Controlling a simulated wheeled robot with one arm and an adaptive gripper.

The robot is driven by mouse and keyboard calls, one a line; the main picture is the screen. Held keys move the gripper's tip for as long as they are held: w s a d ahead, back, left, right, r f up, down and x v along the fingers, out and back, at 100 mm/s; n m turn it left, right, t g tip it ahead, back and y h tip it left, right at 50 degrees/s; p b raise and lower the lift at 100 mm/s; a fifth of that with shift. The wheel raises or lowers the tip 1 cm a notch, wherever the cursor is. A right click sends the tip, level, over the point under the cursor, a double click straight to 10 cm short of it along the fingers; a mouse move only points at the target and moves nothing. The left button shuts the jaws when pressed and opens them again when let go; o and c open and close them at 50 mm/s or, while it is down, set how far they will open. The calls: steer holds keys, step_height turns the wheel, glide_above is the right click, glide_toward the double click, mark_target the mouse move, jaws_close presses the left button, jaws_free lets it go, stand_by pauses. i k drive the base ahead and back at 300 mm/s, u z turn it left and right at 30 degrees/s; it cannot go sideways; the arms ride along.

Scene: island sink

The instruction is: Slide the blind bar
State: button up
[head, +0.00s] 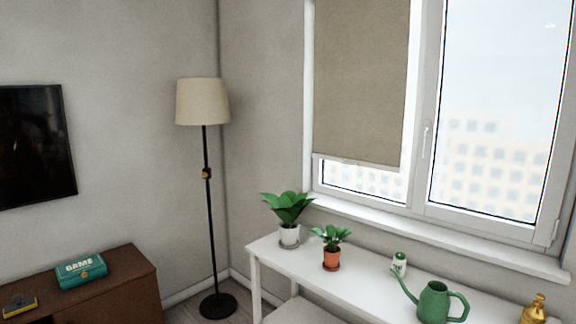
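A beige roller blind (361,80) covers most of the left window pane in the head view. Its bottom bar (357,163) hangs level a little above the lower window frame, with a strip of bare glass below it. The right pane (500,110) has no blind over it. My gripper is not in view, so its state and its distance from the bar cannot be seen.
A white table (370,290) stands below the window sill (440,238), bearing two potted plants (289,210), a green watering can (433,301) and a gold bottle (534,309). A floor lamp (208,200) and brown cabinet (130,272) stand left.

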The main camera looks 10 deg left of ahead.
mark_target(347, 161)
steer(key=u, duration=1.05)
steer(key=i, duration=1.1)
steer(key=u, duration=0.75)
steer(key=i, duration=1.45)
steer(key=z, duration=1.15)
steer(key=i, duration=0.7)
steer(key=z, duration=0.55)
